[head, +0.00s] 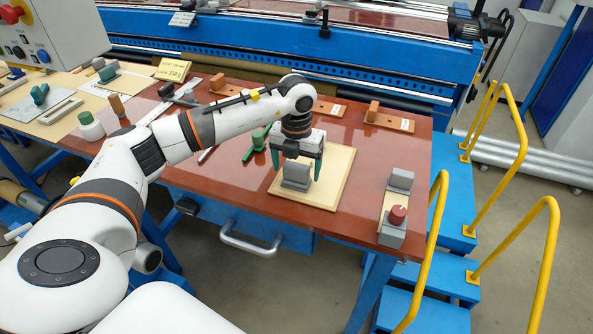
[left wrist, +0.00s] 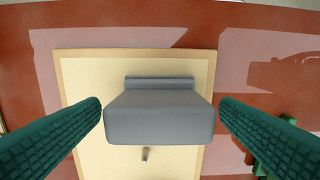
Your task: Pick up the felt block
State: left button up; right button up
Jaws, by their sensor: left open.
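A grey block, apparently the felt block (head: 296,175), stands on a pale board (head: 338,165) on the red-brown table. My left gripper (head: 297,164) is above the board, pointing down, with its two dark green fingers on either side of the block. In the left wrist view the felt block (left wrist: 160,118) lies between the open fingertips, with a gap on both sides. A narrower grey ledge shows along its far edge. My right gripper is not in view.
A grey block (head: 400,180) and a grey piece with a red knob (head: 393,225) stand at the table's right end. A green tool (head: 256,145) lies left of the board. Yellow handrails (head: 437,210) rise beyond the right edge. Brown blocks on small boards sit behind.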

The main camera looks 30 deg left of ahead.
aim_at(297, 165)
pick_arm(q)
jog(key=shift+f, duration=1.1)
jog(key=c, duration=1.1)
jog(key=shift+r, duration=0.6)
jog(key=shift+c, duration=0.2)
notch_tip(297, 165, up, 8)
jog(key=shift+f+b, duration=0.15)
jog(key=shift+b, duration=1.05)
jog(key=shift+r, duration=0.65)
jog(key=o, duration=0.5)
jog(key=c, duration=0.3)
jog(key=shift+a, duration=0.1)
jog(key=shift+c, duration=0.2)
